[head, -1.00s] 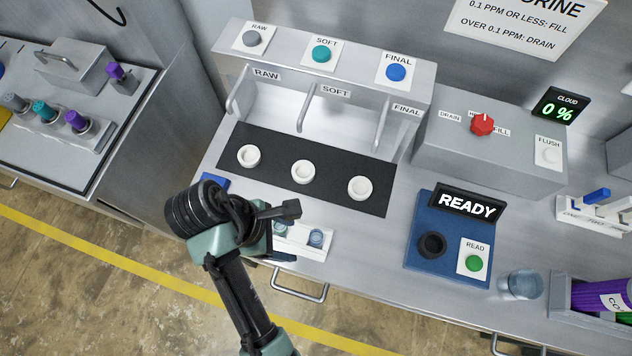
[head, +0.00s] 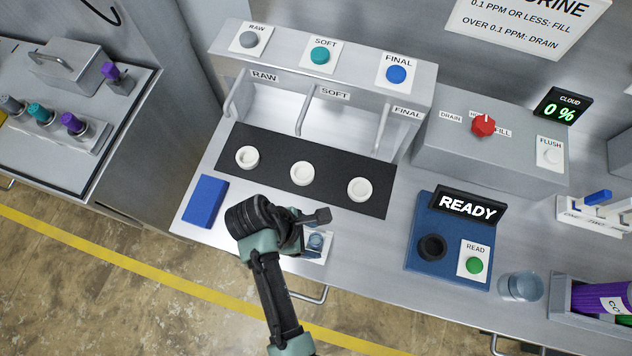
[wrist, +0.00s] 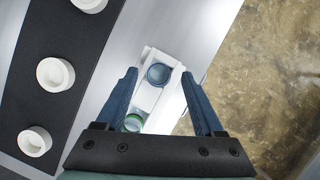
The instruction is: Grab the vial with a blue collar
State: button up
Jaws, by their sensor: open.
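A small white rack (wrist: 166,104) stands near the counter's front edge; it also shows in the head view (head: 328,249). It holds a vial with a blue-tinted round top (wrist: 158,74), also in the head view (head: 316,241), and a vial with a green ring (wrist: 133,122) nearer my gripper's palm. I cannot clearly make out a blue collar on either. My gripper (wrist: 159,76) is open above the rack, its blue fingers on either side of the blue-tinted vial in the wrist view. Contact is not visible. My arm hides the rack's left part in the head view.
A black mat (head: 330,187) with three white cups lies behind the rack. A blue block (head: 205,201) is left. A blue reader (head: 435,256) and a clear glass (head: 522,287) stand right. A tray of purple- and teal-capped bottles (head: 88,148) is far left.

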aim_at(316, 241)
jog(key=shift+x, duration=1.25)
grip_shut()
